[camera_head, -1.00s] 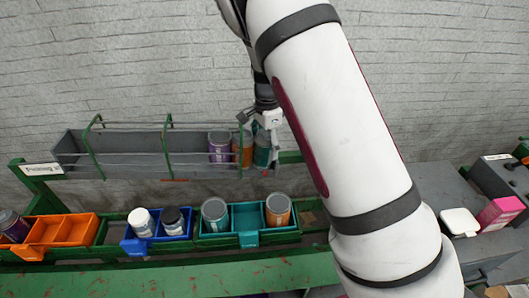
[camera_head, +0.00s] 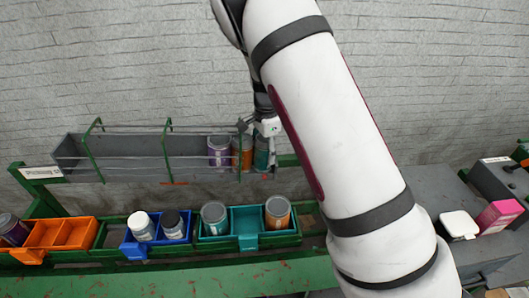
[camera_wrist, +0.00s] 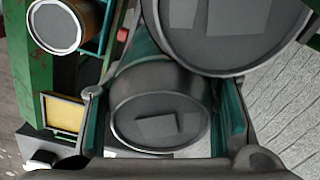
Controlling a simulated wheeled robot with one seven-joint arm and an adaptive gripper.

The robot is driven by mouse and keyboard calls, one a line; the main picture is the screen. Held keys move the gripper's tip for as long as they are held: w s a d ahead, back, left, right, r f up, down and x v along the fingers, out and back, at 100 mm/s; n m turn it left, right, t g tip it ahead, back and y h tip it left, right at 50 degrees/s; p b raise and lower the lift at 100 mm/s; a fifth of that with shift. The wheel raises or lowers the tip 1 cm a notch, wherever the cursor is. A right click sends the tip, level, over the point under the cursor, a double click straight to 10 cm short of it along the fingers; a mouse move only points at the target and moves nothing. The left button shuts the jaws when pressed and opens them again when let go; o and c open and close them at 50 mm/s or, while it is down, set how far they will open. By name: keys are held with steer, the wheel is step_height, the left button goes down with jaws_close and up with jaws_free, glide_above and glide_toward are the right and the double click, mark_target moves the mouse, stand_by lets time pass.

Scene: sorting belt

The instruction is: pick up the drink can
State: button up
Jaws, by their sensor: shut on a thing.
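My gripper (camera_head: 267,130) reaches down to the right end of the grey wall rack (camera_head: 110,148). It is shut on a teal can (camera_head: 261,155), which stands in the rack at the right of an orange can (camera_head: 241,152) and a purple can (camera_head: 219,152). In the wrist view the fingers (camera_wrist: 165,125) lie on both sides of a can with a grey round end (camera_wrist: 160,125) and a teal side. A larger grey can end (camera_wrist: 235,35) fills the top of that view; I cannot tell which can it is.
Below the rack stand an orange bin (camera_head: 43,248), a blue bin (camera_head: 135,248) and a teal bin (camera_head: 247,241) holding several cans and bottles. A green rail (camera_head: 170,275) runs in front. A pink box (camera_head: 499,213) sits at the right.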

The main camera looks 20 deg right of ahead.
steer(key=shift+r, duration=0.65)
steer(key=s+a+r+p, duration=0.2)
steer(key=s, duration=0.7)
steer(key=s+a+r+p, duration=0.1)
steer(key=s+r+p, duration=0.1)
steer(key=s, duration=0.8)
steer(key=s+a+r+p, duration=0.2)
steer(key=s+p, duration=0.2)
steer(key=s, duration=0.5)
steer(key=shift+s+a, duration=0.25)
steer(key=shift+a, duration=0.05)
stand_by(2.6)
